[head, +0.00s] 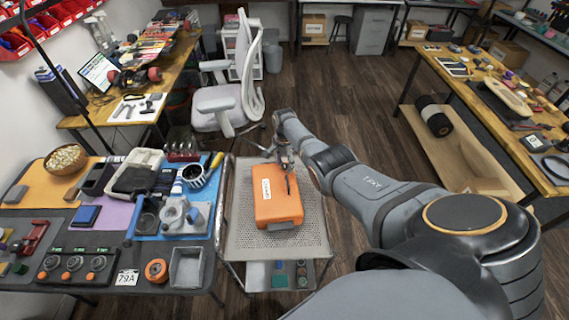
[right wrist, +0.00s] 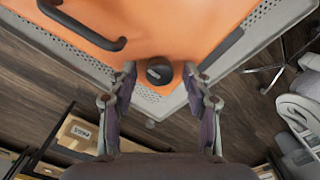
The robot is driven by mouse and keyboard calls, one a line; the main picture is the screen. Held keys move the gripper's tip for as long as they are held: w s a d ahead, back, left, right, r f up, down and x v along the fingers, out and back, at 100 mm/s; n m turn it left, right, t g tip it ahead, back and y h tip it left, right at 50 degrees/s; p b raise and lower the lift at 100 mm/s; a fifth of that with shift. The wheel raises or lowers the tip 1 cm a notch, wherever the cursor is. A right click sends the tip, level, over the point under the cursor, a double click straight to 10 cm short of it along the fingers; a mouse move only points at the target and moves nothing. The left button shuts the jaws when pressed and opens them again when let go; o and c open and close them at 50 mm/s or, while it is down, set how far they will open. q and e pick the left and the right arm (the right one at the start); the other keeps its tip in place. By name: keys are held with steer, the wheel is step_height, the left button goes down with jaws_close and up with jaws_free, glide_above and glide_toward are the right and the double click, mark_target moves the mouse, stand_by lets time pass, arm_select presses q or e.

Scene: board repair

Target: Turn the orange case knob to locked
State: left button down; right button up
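The orange case (head: 277,212) lies on a grey perforated cart top (head: 245,235). It has a white label and a dark handle, which also shows in the right wrist view (right wrist: 85,28). A dark round knob (right wrist: 158,71) sits near the case's edge in the right wrist view. My right gripper (head: 284,158) is over the far end of the case. In the right wrist view its open fingers (right wrist: 159,76) stand on either side of the knob, with a gap on each side. I cannot tell the knob's setting. My left gripper is not in view.
A crowded workbench (head: 120,275) stands left of the cart, with cups, trays and an orange tape roll (head: 156,270). An office chair (head: 232,95) is beyond the cart. Another bench (head: 490,75) is at right. Open wood floor (head: 340,105) lies between.

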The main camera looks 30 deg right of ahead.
mark_target(285, 165)
step_height(285, 165, up, 12)
stand_by(0.6)
stand_by(0.4)
